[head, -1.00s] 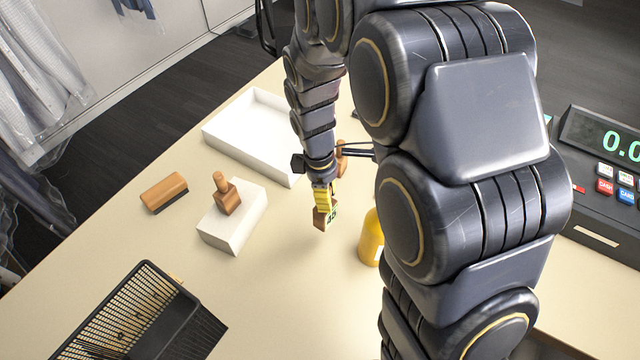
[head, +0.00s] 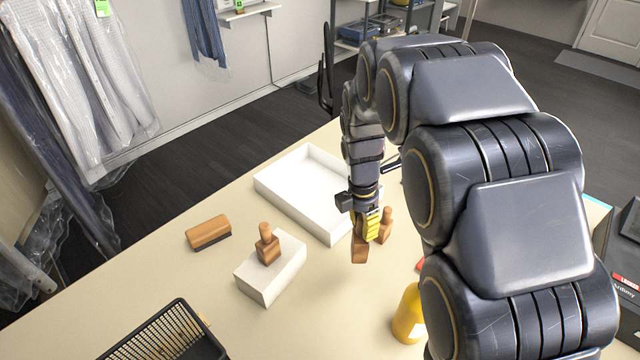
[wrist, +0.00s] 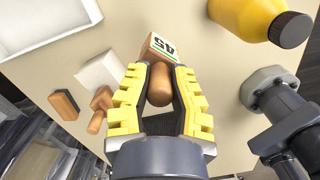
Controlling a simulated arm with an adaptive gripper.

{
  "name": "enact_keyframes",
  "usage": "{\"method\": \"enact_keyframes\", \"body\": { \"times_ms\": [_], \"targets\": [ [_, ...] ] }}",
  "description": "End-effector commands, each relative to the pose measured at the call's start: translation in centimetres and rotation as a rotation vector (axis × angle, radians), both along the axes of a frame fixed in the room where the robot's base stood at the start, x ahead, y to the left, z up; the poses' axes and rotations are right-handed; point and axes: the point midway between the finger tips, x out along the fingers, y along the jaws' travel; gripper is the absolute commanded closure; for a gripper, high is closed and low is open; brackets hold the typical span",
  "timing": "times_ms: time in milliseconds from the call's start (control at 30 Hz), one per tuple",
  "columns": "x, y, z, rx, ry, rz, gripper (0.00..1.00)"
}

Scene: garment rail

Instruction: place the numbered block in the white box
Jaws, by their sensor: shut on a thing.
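The numbered block (head: 360,249) is a wooden block with a knob handle; its label, seemingly 45, faces the wrist view (wrist: 158,45). My gripper (head: 371,226) is shut on its handle, with yellow fingers on both sides in the wrist view (wrist: 160,90). I cannot tell from the head view how high the block is above the table. The white box (head: 268,187) is an open, shallow tray behind and left of the gripper. Its edge seems to show at the upper left of the wrist view (wrist: 45,22). The box looks empty where visible; my arm covers its right end.
A similar handled block (head: 387,226) stands just right of my gripper. Another (head: 268,248) sits on a white slab (head: 262,283). A brush (head: 209,232), black basket (head: 165,335) and yellow bottle (head: 407,315) stand around. Bare table lies left of the box.

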Motion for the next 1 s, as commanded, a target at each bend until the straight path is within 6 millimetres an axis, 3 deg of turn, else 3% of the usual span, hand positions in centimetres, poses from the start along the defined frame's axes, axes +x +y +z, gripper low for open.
{"method": "enact_keyframes", "body": {
  "times_ms": [200,433,667,1000],
  "targets": [
    [5.4,1.5,0.0,0.003,-0.004,0.432,1.0],
    [8.6,3.1,0.0,0.005,-0.011,0.755,1.0],
    [10.3,3.7,-0.3,0.002,-0.018,0.858,1.0],
    [15.0,4.1,-2.6,0.006,-0.013,0.859,1.0]
  ]
}}
